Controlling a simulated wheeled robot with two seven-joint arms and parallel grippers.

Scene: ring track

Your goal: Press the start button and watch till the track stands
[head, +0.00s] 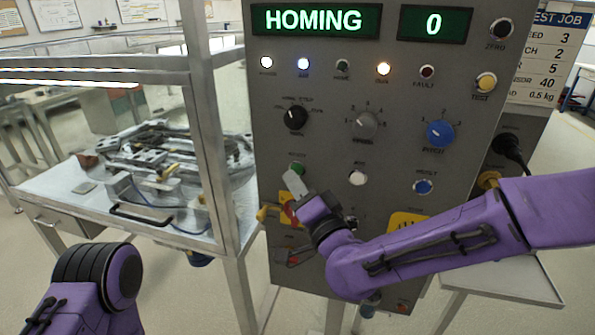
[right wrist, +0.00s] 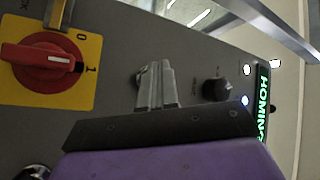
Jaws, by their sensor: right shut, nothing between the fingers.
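The grey control panel (head: 330,90) stands in front of me. Its big display (head: 314,20) reads HOMING and the small display (head: 434,23) reads 0. The green button (head: 297,168) shows at the tip of my right gripper (head: 294,183); its label is too small to read. In the right wrist view the shut, empty fingers (right wrist: 155,75) point at the panel and mostly hide the button there. I cannot tell whether they touch it. The ring track (head: 165,150) lies on a metal table inside a framed enclosure at left. My left gripper is out of view.
A red rotary switch (right wrist: 45,62) on a yellow plate sits close beside the right gripper. A metal frame post (head: 205,120) stands left of the panel. Knobs and other buttons surround the hand.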

